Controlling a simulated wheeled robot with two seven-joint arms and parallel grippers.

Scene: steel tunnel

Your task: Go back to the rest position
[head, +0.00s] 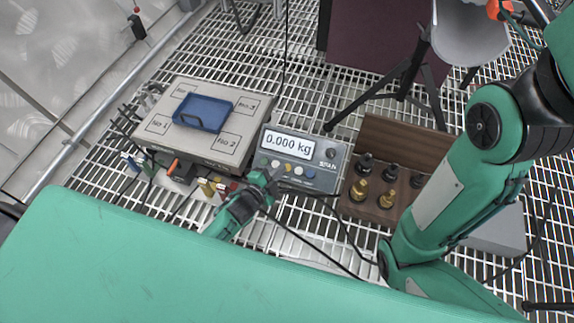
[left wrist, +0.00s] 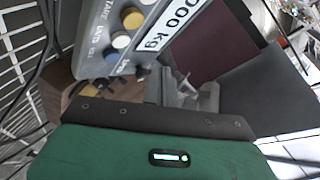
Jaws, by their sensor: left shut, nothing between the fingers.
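My left gripper (head: 276,184) is shut and empty, just in front of the scale's display unit (head: 335,181) in the head view. Its closed fingers (left wrist: 186,96) also show in the left wrist view, with the display unit (left wrist: 92,62) beyond them. My right arm rises along the right side of the head view, but its gripper does not show. The display reads 0.000 kg.
A weighing platform (head: 225,146) carries a blue tray (head: 203,112) that looks empty. A wooden box (head: 400,146) at the right holds several brass and black weights. Cables cross the grating floor. A tripod (head: 405,80) stands behind the box.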

